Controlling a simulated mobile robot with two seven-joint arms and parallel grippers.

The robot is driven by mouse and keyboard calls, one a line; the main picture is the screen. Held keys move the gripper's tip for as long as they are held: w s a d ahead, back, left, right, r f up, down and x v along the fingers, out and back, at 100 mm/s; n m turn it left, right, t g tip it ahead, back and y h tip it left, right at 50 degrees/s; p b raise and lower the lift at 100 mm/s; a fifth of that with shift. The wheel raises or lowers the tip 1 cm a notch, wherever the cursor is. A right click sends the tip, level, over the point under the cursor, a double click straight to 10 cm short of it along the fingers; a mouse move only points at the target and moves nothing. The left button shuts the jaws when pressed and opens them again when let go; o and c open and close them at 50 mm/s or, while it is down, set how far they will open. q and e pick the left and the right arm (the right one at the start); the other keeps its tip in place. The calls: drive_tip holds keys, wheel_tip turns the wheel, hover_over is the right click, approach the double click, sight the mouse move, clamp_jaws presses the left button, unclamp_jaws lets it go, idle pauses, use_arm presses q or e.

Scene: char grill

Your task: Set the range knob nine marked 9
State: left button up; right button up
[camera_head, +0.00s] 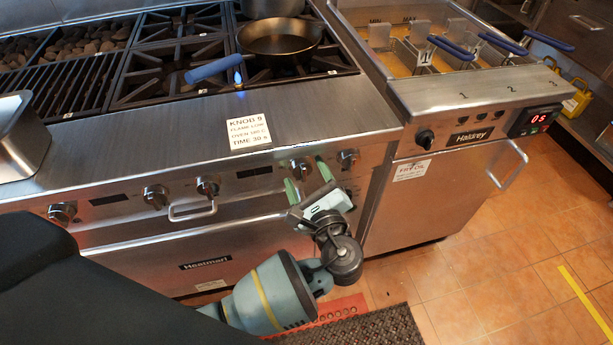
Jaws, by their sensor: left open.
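The range front (120,225) carries a row of metal knobs; their markings are too small to read, so I cannot tell which is nine. A card (248,131) on the ledge reads "KNOB 9, FLAME LOW, OVEN 180 C, TIME 30 s". My left gripper (306,180) is open at the right part of the row. Its green fingers point at the panel, one lower left and one right of a knob (299,167); I cannot tell whether they touch it. Another knob (347,158) is just right of the fingers. My right gripper is not in view.
A black pan (280,40) with a blue handle (213,70) sits on the burners, with a small blue flame near it. The oven handle (193,212) juts out left of my gripper. A fryer (460,120) with blue-handled baskets adjoins on the right. Tiled floor lies right.

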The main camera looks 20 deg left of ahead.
use_arm(q)
drive_tip(key=shift+c, duration=0.2)
drive_tip(key=c, duration=1)
drive_tip(key=shift+o, duration=0.2)
drive_tip(key=shift+n, duration=0.3)
drive_tip(key=n, duration=0.2)
drive_tip(key=shift+n, duration=0.3)
drive_tip(key=n+b, duration=0.1)
drive_tip(key=n, duration=0.2)
drive_tip(key=shift+n+h, duration=0.3)
drive_tip(key=shift+r+n+b, duration=0.1)
drive_tip(key=shift+n+b, duration=0.2)
drive_tip(key=shift+n, duration=0.5)
